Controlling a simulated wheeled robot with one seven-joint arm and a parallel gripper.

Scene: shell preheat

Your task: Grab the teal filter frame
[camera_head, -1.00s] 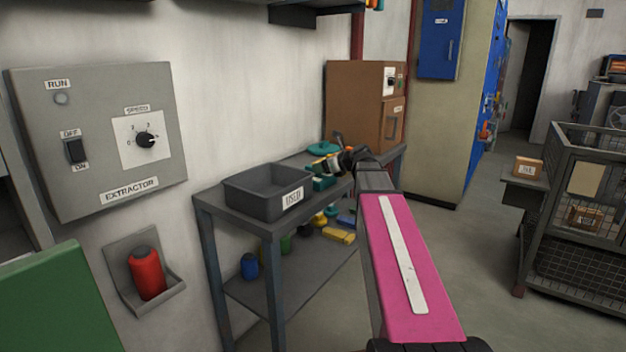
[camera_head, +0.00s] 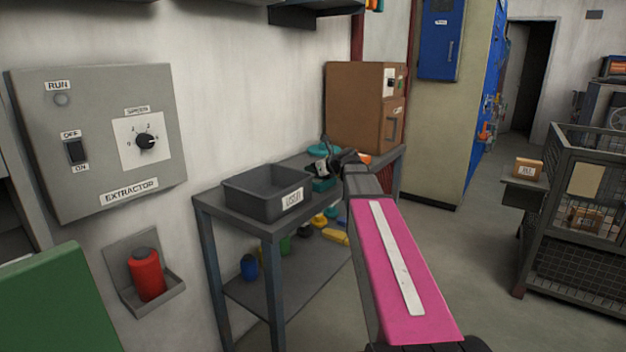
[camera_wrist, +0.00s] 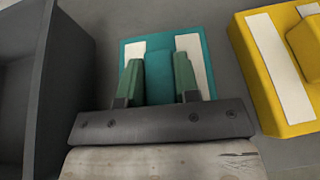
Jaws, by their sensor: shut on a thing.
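The teal filter frame (camera_wrist: 160,44) lies on the grey bench top in the wrist view, a flat teal piece with two white strips and a raised teal ridge between them. My gripper (camera_wrist: 158,68) is shut on this ridge, with one green finger on each side. In the head view my gripper (camera_head: 328,167) is low over the bench, right of the grey bin, and part of the teal frame (camera_head: 322,184) shows beside it. The rest of the frame is hidden by the gripper.
A dark grey labelled bin (camera_head: 262,206) stands close left; its wall (camera_wrist: 62,95) shows in the wrist view. A yellow piece with white strips (camera_wrist: 275,75) lies close right. A brown cabinet (camera_head: 355,105) stands behind. Several coloured items sit on the lower shelf.

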